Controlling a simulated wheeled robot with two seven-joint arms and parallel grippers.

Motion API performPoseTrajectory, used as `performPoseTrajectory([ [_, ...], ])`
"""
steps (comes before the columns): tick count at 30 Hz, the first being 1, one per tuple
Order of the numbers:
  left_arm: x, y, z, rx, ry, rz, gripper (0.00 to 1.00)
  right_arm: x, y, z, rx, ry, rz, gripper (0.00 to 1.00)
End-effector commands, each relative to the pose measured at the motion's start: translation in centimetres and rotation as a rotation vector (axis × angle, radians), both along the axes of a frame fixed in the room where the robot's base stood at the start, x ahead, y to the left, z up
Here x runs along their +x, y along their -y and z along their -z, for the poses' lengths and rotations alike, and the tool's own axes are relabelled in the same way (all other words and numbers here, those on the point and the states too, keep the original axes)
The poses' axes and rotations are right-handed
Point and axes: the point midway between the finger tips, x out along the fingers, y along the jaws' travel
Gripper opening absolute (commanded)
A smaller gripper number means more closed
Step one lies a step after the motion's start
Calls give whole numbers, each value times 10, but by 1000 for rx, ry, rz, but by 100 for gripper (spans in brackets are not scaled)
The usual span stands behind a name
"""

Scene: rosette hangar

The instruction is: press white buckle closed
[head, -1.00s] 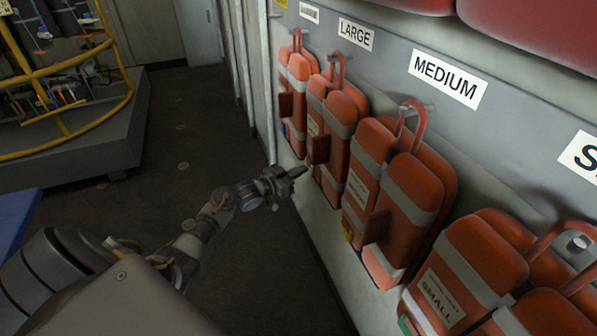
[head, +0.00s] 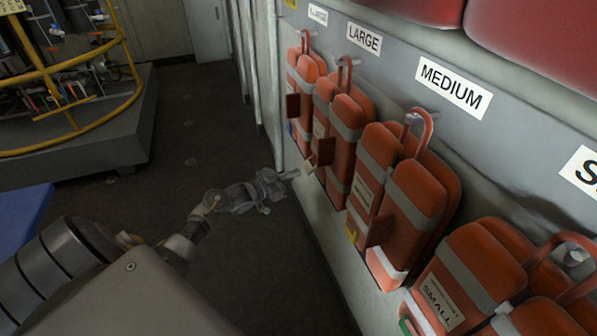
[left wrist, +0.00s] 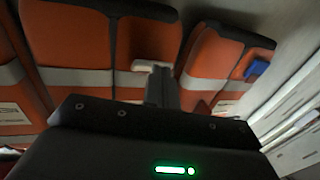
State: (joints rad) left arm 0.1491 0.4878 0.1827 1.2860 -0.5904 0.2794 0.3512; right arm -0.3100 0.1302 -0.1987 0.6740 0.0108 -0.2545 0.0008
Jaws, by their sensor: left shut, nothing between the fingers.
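The white buckle (left wrist: 150,66) shows as a pale block on an orange life vest in the left wrist view. In the head view a small pale patch (head: 309,166) shows at the edge of the vest under the LARGE label (head: 340,130). My left gripper (head: 293,174) is shut and empty, its tip right by that patch. In the left wrist view its fingers (left wrist: 162,87) point up at the buckle and cover part of its lower edge. I cannot tell whether they touch it. My right gripper is not in view.
More orange vests hang along the wall: a MEDIUM one (head: 414,200) with a yellow tab and a SMALL one (head: 455,275) nearer. A blue block (left wrist: 257,69) sits on the neighbouring vest. The dark floor (head: 190,150) left of the wall is clear; a yellow railing (head: 70,125) stands beyond.

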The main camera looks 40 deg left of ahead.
Motion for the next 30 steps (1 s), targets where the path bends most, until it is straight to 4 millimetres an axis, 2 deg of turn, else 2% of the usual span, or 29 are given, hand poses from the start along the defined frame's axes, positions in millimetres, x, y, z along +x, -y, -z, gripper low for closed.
performPoseTrajectory([
  [13, -30, -21, -1, 1, -1, 0, 0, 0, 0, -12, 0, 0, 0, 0],
  [30, -33, -23, 0, 1, 0, 0, 0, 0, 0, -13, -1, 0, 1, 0],
])
